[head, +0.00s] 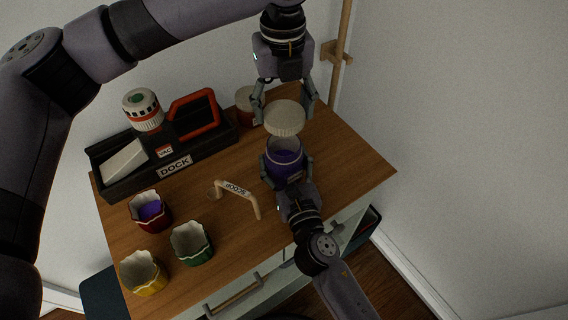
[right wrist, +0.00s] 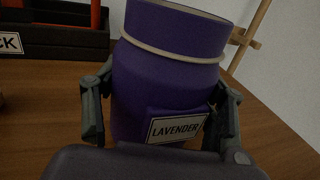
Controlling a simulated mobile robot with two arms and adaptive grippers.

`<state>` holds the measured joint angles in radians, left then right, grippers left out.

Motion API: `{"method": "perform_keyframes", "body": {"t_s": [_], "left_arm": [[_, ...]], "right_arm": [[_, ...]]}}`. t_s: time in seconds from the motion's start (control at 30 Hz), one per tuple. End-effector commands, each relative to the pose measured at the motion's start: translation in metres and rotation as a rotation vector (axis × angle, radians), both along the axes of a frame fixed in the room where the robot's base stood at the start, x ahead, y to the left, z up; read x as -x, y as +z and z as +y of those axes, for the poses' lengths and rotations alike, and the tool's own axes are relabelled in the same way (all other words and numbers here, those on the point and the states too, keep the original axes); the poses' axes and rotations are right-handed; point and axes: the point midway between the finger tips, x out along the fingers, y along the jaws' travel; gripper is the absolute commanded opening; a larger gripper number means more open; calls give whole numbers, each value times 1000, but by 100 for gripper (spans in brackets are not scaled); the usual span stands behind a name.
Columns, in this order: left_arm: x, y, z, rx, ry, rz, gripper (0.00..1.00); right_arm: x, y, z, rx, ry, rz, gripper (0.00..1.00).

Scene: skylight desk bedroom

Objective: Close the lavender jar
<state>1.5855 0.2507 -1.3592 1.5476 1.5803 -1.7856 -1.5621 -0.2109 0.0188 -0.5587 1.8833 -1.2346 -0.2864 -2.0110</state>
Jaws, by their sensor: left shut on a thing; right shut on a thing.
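The lavender jar (head: 284,160) stands upright at the right part of the wooden desk top, open at the top with purple contents. My right gripper (head: 286,172) is shut around its body from the front. In the right wrist view the purple jar (right wrist: 165,75) shows its LAVENDER label (right wrist: 175,128) between the fingers of the gripper (right wrist: 160,120). My left gripper (head: 285,108) points down and is shut on a cream round lid (head: 285,118). The lid is above the jar's mouth and looks apart from it, slightly toward the back.
Another jar with a pale lid (head: 247,104) stands behind, left of my left gripper. A black DOCK caddy (head: 122,188) is at back left. Red (head: 151,222), green (head: 191,252) and yellow (head: 143,280) cups stand front left.

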Motion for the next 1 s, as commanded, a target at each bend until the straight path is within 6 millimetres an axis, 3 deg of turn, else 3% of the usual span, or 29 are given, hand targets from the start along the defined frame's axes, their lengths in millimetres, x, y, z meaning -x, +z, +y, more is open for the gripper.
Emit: {"method": "perform_keyframes", "body": {"t_s": [0.53, 0.67, 1.0], "left_arm": [[0, 0, 0, 0, 0, 0, 49], [0, -7, 0, 0, 0, 2, 49], [0, -49, 0, 0, 0, 0, 49]], "right_arm": [[0, 0, 0, 0, 0, 1, 15], [0, 0, 0, 0, 0, 1, 15], [0, 0, 0, 0, 0, 1, 15]]}}
